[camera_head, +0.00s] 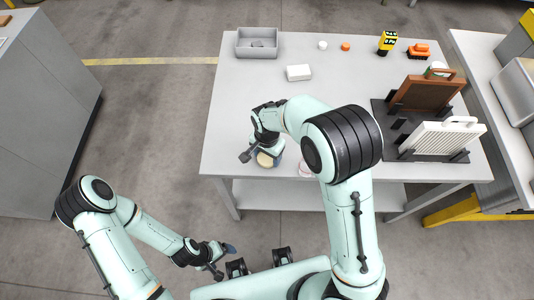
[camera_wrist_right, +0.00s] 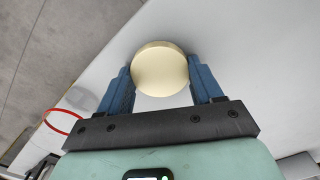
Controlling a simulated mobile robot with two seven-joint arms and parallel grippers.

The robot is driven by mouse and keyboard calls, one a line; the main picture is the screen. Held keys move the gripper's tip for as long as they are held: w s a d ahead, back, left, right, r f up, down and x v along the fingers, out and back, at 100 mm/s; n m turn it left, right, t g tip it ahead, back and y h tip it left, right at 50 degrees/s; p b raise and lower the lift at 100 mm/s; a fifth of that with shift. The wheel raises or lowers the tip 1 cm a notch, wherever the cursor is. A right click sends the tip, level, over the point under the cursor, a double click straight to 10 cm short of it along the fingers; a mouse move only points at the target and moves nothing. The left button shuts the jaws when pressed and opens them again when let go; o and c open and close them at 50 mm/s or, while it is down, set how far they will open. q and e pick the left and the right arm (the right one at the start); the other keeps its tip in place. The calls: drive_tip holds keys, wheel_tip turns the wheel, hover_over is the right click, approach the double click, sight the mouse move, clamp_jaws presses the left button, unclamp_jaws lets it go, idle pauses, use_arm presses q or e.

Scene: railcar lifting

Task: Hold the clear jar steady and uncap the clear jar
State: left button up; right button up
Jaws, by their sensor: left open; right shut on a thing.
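A round cream lid (camera_head: 265,160) is near the front left edge of the grey table. In the right wrist view the lid (camera_wrist_right: 160,70) sits between the blue fingers of my right gripper (camera_wrist_right: 160,88), which is shut on it from both sides. Any jar body under the lid is hidden from above. In the head view my right gripper (camera_head: 264,158) is over the table's front left part. My left gripper (camera_head: 224,260) is open and empty, low over the floor in front of the table, well apart from the lid.
A clear thing with a red rim (camera_wrist_right: 64,121) stands beside my right gripper. A grey bin (camera_head: 243,45), a white block (camera_head: 298,72) and small yellow and orange items are farther back. A dark rack (camera_head: 385,115) with brown and white boards fills the right side.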

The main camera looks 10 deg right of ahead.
sight(267, 157)
drive_tip(key=shift+f, duration=0.15)
use_arm(q)
drive_tip(key=shift+f, duration=0.1)
use_arm(e)
drive_tip(key=o, duration=1.2)
drive_tip(key=shift+w+r, duration=0.1)
drive_tip(key=shift+r, duration=0.4)
use_arm(q)
drive_tip(key=shift+w+r+p, duration=0.35)
drive_tip(key=shift+r+p, duration=0.05)
drive_tip(key=shift+r, duration=0.15)
drive_tip(key=shift+w+r+p, duration=0.3)
drive_tip(key=shift+r+p, duration=0.05)
drive_tip(key=shift+r, duration=0.15)
use_arm(e)
wheel_tip(267, 157, up, 12)
drive_tip(key=shift+f, duration=0.25)
use_arm(q)
drive_tip(key=shift+s, duration=0.1)
